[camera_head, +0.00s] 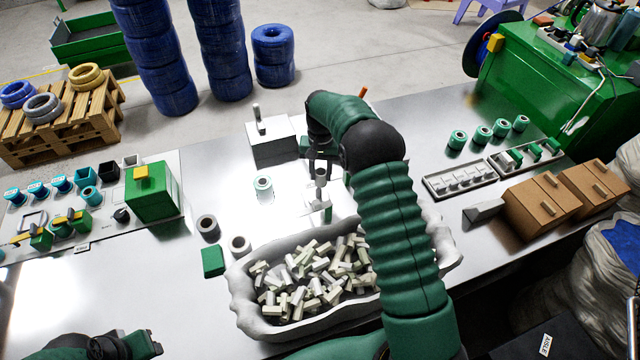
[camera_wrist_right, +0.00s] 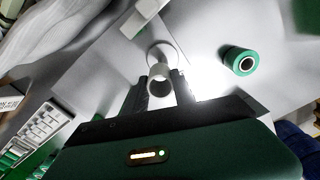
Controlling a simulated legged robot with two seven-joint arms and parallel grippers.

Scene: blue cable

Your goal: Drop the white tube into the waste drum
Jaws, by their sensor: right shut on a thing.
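My right gripper (camera_head: 320,160) is over the middle of the steel table, left of my right arm. It is shut on a short, whitish-grey tube (camera_head: 321,180), held roughly upright. In the right wrist view the gripper (camera_wrist_right: 160,92) has one finger on each side of the tube (camera_wrist_right: 160,72), whose open end shows. A pale round piece lies just beyond the tube there; I cannot tell whether they touch. My left gripper (camera_head: 128,346) is low at the left edge, and its jaw opening is unclear. I cannot make out a waste drum in either view.
A grey-white tray (camera_head: 245,318) full of pale blocks lies in front of my right gripper. A white box (camera_head: 272,148) stands behind it. Cardboard boxes (camera_head: 540,208) stand right.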

